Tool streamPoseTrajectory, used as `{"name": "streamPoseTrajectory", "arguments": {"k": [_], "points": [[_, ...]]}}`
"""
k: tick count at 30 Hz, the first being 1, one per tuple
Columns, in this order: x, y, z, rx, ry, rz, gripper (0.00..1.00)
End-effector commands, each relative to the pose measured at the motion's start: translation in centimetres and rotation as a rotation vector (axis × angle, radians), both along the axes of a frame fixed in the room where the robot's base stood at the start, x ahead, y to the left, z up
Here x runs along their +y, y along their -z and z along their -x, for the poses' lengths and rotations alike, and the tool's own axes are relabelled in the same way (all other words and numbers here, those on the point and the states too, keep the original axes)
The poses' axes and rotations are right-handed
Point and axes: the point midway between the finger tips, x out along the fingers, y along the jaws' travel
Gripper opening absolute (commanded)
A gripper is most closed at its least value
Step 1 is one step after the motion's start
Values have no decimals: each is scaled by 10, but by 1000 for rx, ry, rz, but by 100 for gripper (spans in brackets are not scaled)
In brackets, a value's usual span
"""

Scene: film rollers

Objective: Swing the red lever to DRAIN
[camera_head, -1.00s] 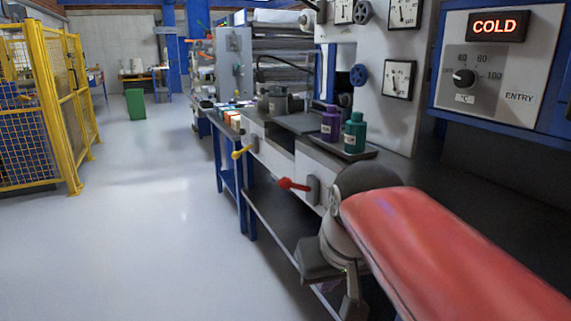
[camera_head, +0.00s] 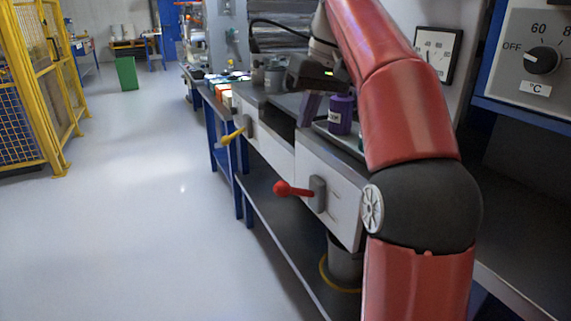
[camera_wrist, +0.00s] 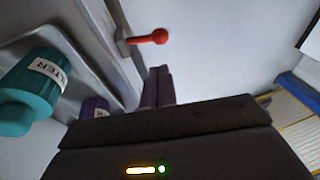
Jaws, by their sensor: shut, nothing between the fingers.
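The red lever (camera_head: 292,189) sticks out to the left from a grey mount (camera_head: 318,194) on the white front panel of the bench. It also shows at the top of the wrist view (camera_wrist: 150,37). I can read no DRAIN marking in either view. My gripper (camera_head: 308,108) is above the bench top, higher than the lever and apart from it. In the wrist view its fingers (camera_wrist: 158,84) are together and empty, and they point toward the lever side with a gap between.
A yellow lever (camera_head: 235,133) is farther along the panel. A purple bottle (camera_head: 340,115) stands near my gripper. A teal bottle (camera_wrist: 30,92) is close in the wrist view. A dial panel (camera_head: 530,60) is at right. Open floor (camera_head: 150,210) lies left.

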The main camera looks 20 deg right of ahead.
Motion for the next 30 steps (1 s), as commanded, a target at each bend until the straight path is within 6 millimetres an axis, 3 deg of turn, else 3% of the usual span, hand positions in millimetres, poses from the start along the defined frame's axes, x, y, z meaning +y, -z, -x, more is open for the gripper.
{"name": "streamPoseTrajectory", "arguments": {"k": [10, 14, 30], "points": [[0, 0, 0, 0, -1, -1, 0], [2, 10, -1, 2, -2, 0, 0], [25, 111, -16, 1, -1, 0, 0]]}}
